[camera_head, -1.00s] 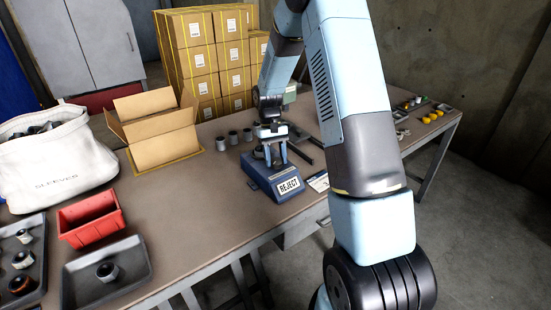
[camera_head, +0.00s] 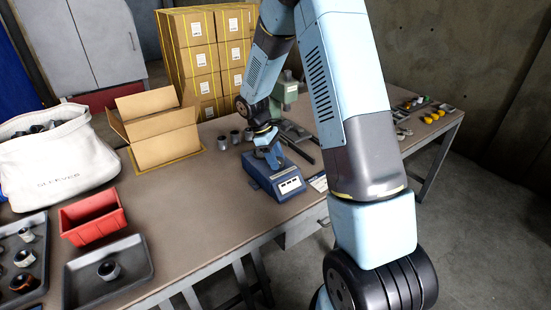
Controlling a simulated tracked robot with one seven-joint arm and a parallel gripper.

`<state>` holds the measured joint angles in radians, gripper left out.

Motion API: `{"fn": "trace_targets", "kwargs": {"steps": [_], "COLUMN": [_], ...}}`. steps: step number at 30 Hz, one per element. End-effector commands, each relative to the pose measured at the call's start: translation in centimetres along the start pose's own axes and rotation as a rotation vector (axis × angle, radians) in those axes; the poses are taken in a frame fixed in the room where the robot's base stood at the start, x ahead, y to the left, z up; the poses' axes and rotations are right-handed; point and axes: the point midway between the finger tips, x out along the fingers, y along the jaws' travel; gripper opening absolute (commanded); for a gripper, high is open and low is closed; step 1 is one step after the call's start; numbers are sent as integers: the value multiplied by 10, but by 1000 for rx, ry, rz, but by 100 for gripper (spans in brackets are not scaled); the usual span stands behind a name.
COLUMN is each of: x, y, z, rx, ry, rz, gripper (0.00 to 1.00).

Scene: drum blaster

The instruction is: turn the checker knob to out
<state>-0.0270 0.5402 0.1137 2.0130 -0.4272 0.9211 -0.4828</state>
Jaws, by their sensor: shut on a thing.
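The checker (camera_head: 256,176) is a blue box near the table's front edge, right of the open carton. Its sloped front has a pale panel (camera_head: 290,186) with dark divisions; I cannot read any word on it. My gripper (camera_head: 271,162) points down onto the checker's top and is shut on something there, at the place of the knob. The knob itself is hidden by the gripper, and its pointing direction cannot be told. My arm comes in from the upper right, with the wrist tilted.
Several dark grey sleeves (camera_head: 223,143) stand left of the checker. An open carton (camera_head: 160,128), a red bin (camera_head: 92,218), a white bag (camera_head: 58,165) and dark trays (camera_head: 135,270) are on the left. A green device (camera_head: 290,92) stands behind my wrist.

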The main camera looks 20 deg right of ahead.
Motion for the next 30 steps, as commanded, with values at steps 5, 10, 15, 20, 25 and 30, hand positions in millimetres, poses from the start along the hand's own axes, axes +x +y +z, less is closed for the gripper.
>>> {"fn": "trace_targets", "kwargs": {"steps": [5, 10, 15, 20, 25, 30], "x": [0, 0, 0, 0, 0, 0], "y": [-1, -1, -1, -1, -1, -1], "z": [0, 0, 0, 0, 0, 0], "rx": [-89, -140, -165, -170, -170, -169], "ry": [0, 0, 0, 0, 0, 0], "rz": [37, 58, 69, 71, 70, 70], "gripper": [18, 18, 18, 18, 18, 57]}}
